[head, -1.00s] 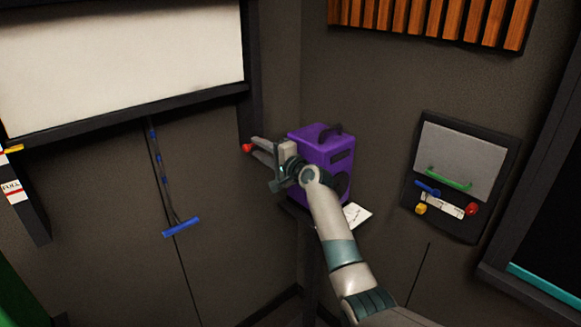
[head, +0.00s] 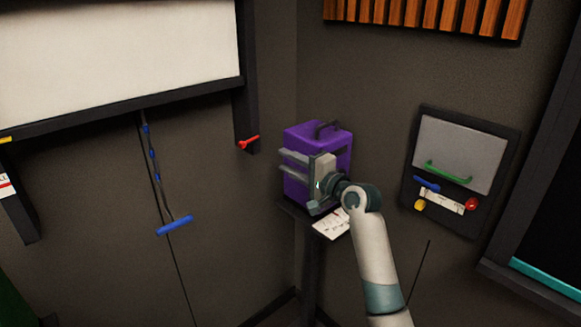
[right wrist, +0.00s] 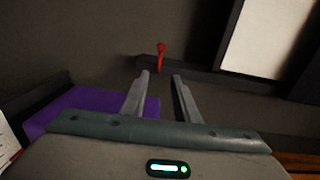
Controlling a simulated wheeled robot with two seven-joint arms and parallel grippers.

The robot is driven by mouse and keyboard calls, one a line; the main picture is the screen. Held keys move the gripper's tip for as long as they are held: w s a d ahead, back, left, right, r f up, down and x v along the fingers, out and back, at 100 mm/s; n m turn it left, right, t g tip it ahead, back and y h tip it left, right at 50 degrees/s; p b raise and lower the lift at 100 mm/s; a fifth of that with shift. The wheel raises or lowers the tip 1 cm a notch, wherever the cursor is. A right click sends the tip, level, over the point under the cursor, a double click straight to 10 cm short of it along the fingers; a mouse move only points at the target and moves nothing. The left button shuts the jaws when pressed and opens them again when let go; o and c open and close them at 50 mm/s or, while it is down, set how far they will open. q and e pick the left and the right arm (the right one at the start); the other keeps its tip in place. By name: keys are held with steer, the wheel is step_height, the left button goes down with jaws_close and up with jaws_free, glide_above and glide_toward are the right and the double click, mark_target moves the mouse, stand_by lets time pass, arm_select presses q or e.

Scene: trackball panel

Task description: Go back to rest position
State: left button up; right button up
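My right gripper (head: 288,162) is in front of the purple box (head: 303,136) in the head view, with its fingers pointing left. Its two fingers are apart with nothing between them, as the right wrist view (right wrist: 160,82) also shows. A red lever (head: 249,143) sits on the dark frame post left of the gripper, apart from the fingertips. The red lever is ahead of the fingers in the right wrist view (right wrist: 161,52). The purple box also shows in that view (right wrist: 75,108). My left gripper is not in view.
The purple box stands on a small dark stand (head: 312,245) with a paper (head: 331,225). A blue handle (head: 174,226) hangs at left below a white screen (head: 120,55). A wall panel (head: 460,155) with a green handle (head: 449,173) and coloured knobs is at right.

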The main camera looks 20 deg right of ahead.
steer(key=shift+s+d, duration=0.1)
steer(key=shift+s, duration=0.25)
steer(key=shift+f, duration=0.1)
